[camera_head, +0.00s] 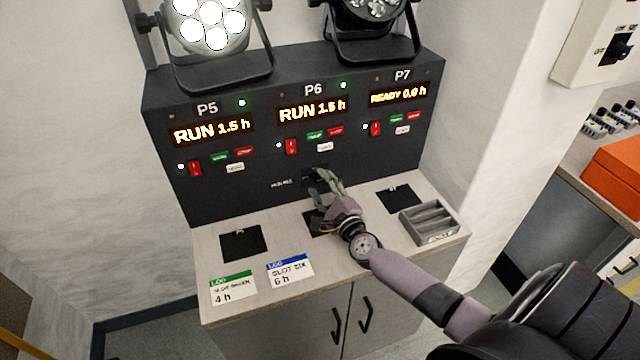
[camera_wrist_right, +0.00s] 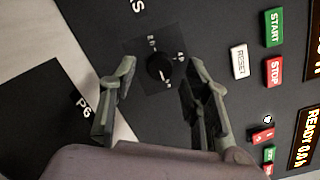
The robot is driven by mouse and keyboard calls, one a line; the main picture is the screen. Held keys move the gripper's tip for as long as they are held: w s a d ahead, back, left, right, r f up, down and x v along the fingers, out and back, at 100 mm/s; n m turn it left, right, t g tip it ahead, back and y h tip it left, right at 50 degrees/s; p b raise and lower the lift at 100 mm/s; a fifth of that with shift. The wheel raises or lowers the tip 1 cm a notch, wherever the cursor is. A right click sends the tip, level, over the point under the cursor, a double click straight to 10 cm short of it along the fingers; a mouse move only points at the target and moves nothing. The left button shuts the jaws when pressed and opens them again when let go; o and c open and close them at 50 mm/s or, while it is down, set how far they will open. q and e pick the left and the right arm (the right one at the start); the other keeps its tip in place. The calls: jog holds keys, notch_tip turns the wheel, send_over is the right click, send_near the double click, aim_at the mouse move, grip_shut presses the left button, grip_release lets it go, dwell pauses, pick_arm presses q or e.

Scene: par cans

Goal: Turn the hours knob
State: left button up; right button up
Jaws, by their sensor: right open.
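The hours knob (camera_wrist_right: 160,68) is a small round black knob with a white pointer mark on a dark dial plate in the right wrist view. In the head view the knob is mostly hidden by my right gripper (camera_head: 320,186), beside the small white label (camera_head: 282,183) on the black panel front. My right gripper (camera_wrist_right: 161,76) is open, one finger on each side of the knob in the picture. I cannot tell whether either finger touches it. My left gripper is not in view.
The panel (camera_head: 245,195) shows P5 and P6 at RUN 1.5 h and P7 at READY 0.0 h. START, STOP and RESET buttons (camera_wrist_right: 240,60) sit near the knob. Two log cards (camera_head: 290,270) and a grey tray (camera_head: 430,222) lie on the counter. Par lamps (camera_head: 215,30) stand on top.

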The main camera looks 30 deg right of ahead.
jog(key=shift+w, duration=0.5)
jog(key=shift+c, duration=0.6)
grip_shut()
